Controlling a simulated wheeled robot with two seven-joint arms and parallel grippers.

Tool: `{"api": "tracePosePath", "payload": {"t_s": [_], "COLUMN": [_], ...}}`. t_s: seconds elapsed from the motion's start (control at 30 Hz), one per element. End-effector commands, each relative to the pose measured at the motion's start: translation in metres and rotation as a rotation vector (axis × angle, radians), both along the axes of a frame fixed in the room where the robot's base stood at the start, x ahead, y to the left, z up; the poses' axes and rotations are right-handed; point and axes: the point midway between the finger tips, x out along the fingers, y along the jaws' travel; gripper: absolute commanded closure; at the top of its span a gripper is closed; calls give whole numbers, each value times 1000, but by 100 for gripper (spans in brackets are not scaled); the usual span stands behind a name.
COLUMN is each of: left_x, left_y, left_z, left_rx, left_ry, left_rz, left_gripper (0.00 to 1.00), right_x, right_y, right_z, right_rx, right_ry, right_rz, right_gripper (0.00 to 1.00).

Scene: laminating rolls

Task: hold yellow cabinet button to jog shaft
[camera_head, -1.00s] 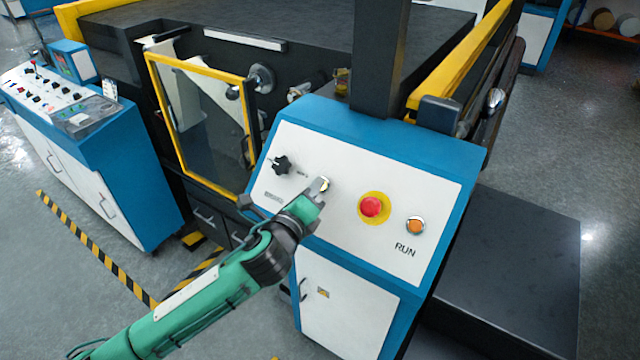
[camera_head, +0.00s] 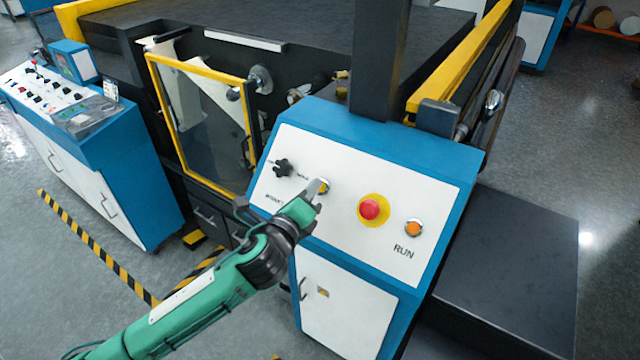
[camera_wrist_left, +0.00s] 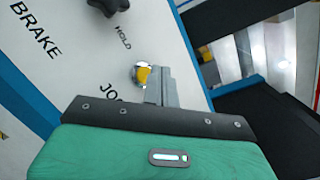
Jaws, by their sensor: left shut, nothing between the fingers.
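The yellow button (camera_wrist_left: 142,74) with a metal ring sits on the white sloped cabinet panel, beside the "JOG" lettering, which is partly hidden. In the head view the button (camera_head: 325,184) shows just behind my left fingertips. My left gripper (camera_head: 318,188) is shut and empty, its fingertips at the button. In the left wrist view the shut fingers (camera_wrist_left: 160,86) overlap the button's right edge. I cannot tell whether they press it. The shaft cannot be made out clearly. My right gripper is not in view.
The panel also carries a black knob (camera_head: 283,168), a red mushroom button on yellow (camera_head: 369,209) and an orange RUN button (camera_head: 413,228). A yellow-framed guard door (camera_head: 205,125) stands left of the cabinet. A second console (camera_head: 95,140) is further left.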

Motion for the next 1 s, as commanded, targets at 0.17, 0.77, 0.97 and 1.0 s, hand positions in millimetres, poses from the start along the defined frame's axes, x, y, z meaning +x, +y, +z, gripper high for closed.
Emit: {"api": "tracePosePath", "payload": {"t_s": [0.17, 0.77, 0.97, 1.0], "left_x": [0, -27, -29, -29], "left_y": [0, 20, 21, 21], "left_z": [0, 36, 35, 35], "left_rx": [0, 0, 0, 0], "left_ry": [0, 0, 0, 0], "left_rz": [0, 0, 0, 0], "left_gripper": [100, 100, 100, 100], "right_x": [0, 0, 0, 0], "right_y": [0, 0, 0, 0], "right_z": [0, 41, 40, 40], "right_rx": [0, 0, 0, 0], "right_ry": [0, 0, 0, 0], "right_rz": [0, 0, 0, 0], "right_gripper": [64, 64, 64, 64]}}
